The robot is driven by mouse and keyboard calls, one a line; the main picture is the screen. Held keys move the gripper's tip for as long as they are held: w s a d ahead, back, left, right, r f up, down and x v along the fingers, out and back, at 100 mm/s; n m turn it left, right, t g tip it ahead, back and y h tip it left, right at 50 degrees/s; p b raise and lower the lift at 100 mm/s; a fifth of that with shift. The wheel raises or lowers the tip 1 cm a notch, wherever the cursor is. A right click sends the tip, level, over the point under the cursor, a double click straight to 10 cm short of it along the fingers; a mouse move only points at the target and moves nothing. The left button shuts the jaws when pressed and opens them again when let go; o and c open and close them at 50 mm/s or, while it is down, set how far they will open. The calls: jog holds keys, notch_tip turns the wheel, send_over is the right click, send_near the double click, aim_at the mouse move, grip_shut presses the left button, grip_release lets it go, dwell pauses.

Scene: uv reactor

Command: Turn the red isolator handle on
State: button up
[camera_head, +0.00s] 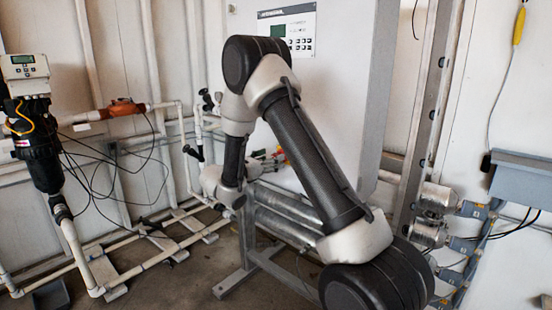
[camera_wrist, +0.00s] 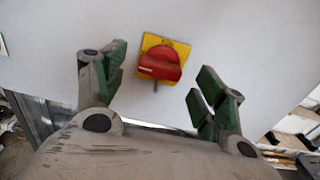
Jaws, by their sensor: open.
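The red isolator handle (camera_wrist: 159,66) sits on a yellow square plate (camera_wrist: 181,47) on a pale cabinet face in the wrist view. It lies ahead of my gripper (camera_wrist: 160,88), between the two fingers in the picture and apart from both. My gripper is open and empty, with green pads on its fingers. In the head view my arm stands in front of the cabinet (camera_head: 343,95) and hides the handle. My gripper is not clearly visible there.
A control panel with a keypad (camera_head: 287,33) is on the cabinet's upper part. Metal cylinders (camera_head: 288,213) lie below the cabinet. White pipes and a black filter housing (camera_head: 38,150) stand at the left. A grey box (camera_head: 520,178) is on the right wall.

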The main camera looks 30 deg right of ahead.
jog(key=shift+x, duration=1.6)
jog(key=c, duration=1)
jog(key=shift+c, duration=0.2)
jog(key=shift+m, duration=0.3)
jog(key=m, duration=0.3)
jog(key=shift+s, duration=0.1)
jog(key=shift+s+m, duration=0.1)
jog(key=shift+m, duration=1.8)
